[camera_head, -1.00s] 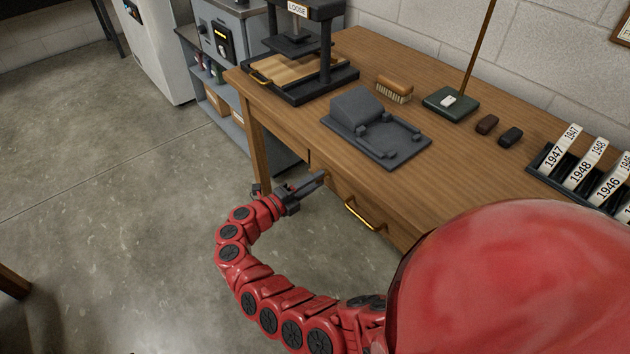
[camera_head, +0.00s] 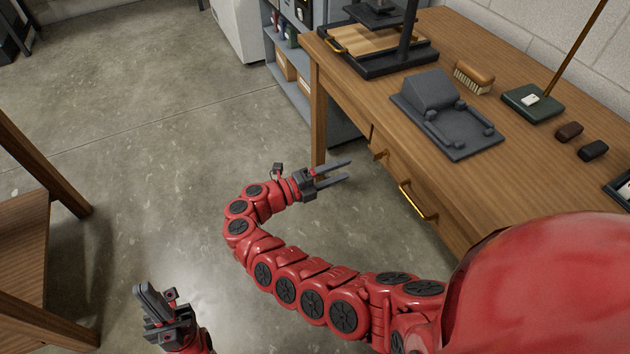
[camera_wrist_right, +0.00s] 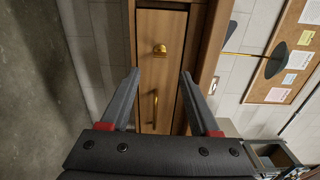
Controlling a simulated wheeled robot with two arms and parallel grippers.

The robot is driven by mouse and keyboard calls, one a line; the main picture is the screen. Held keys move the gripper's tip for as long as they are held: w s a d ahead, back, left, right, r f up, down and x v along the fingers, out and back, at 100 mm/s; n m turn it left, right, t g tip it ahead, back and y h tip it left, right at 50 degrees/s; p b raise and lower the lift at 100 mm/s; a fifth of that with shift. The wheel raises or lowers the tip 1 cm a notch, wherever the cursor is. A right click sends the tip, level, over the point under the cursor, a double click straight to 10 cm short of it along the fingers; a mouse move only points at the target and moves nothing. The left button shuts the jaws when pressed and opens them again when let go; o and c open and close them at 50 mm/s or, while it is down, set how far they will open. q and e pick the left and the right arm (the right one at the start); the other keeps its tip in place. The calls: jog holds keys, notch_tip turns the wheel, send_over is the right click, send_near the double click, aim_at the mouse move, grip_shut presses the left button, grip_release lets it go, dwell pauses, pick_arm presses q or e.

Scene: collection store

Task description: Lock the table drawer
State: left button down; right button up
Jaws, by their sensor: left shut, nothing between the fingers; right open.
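The wooden table drawer (camera_head: 394,177) is under the table's front edge. It carries a small brass lock knob (camera_head: 380,154) and a brass handle (camera_head: 418,203). In the right wrist view the drawer front (camera_wrist_right: 174,75) lies ahead, with the knob (camera_wrist_right: 160,50) and the handle (camera_wrist_right: 155,103) between the fingers as seen. I cannot tell which way the lock is turned. My right gripper (camera_head: 342,171) is open and empty, left of the knob and apart from the drawer. My left gripper (camera_head: 143,289) is shut and empty, low over the floor at the left.
The tabletop (camera_head: 365,98) holds a grey moulded block (camera_head: 445,112), a brush (camera_head: 474,76), a press (camera_head: 382,50) and a green-based stand (camera_head: 533,102). A wooden chair (camera_head: 30,240) stands at the left. Grey shelves (camera_head: 287,65) stand behind the table. The floor between is clear.

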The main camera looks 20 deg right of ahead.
jog(key=a+b, duration=0.5)
jog(key=a, duration=0.2)
jog(key=shift+s+a+b, duration=0.2)
jog(key=shift+s+b, duration=0.15)
jog(key=shift+b, duration=0.05)
dwell(0.3)
